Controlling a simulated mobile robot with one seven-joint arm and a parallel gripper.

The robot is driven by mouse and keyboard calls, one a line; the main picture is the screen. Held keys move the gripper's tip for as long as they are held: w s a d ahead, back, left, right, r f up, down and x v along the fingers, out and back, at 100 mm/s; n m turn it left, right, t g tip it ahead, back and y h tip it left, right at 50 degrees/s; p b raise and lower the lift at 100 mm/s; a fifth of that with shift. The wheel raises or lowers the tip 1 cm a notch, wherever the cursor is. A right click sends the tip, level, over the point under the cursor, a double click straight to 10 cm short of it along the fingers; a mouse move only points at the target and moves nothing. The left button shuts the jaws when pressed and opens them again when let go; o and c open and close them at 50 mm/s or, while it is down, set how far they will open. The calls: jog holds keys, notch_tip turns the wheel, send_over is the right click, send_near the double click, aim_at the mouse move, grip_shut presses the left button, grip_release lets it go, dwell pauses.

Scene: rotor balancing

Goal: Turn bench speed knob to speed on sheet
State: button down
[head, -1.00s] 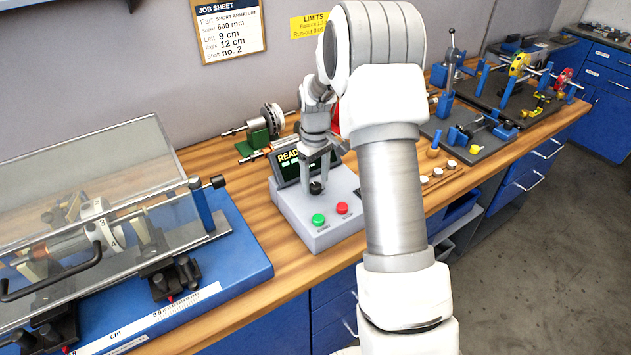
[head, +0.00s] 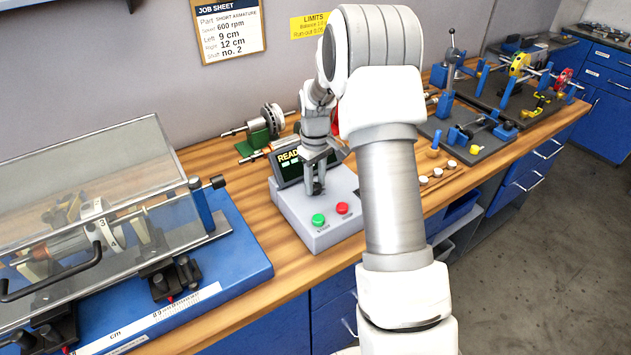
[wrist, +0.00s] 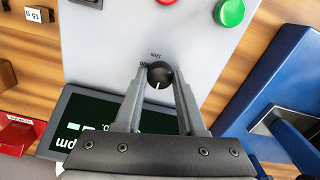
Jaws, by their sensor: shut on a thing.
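The black speed knob (wrist: 159,75) with a white pointer line sits on the grey control box (head: 335,222). Around it are small printed speed marks, partly hidden by a finger. My gripper (head: 317,190) reaches down over the box, and in the wrist view (wrist: 160,85) its two fingers are closed on the knob's sides. The box's display (head: 288,165) is partly hidden by my gripper; "READ" and a smaller green line show. The job sheet (head: 229,28) on the wall reads 600 rpm, left 9 cm, right 12 cm, shaft no. 2.
A green start button (head: 318,220) and a red stop button (head: 342,208) are on the box near my gripper. The blue balancing bench (head: 235,270) with a clear cover (head: 100,190) stands at left. A rotor on a green stand (head: 260,140) is behind.

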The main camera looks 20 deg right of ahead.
aim_at(316, 186)
jog(key=shift+m, duration=0.3)
jog(key=m, duration=0.4)
jog(key=shift+m+b, duration=0.3)
jog(key=shift+b, duration=0.05)
jog(key=shift+m, duration=2.2)
jog(key=c, duration=0.5)
grip_release()
notch_tip(316, 186, up, 17)
jog(key=shift+r+p, duration=0.2)
jog(key=shift+p, duration=0.15)
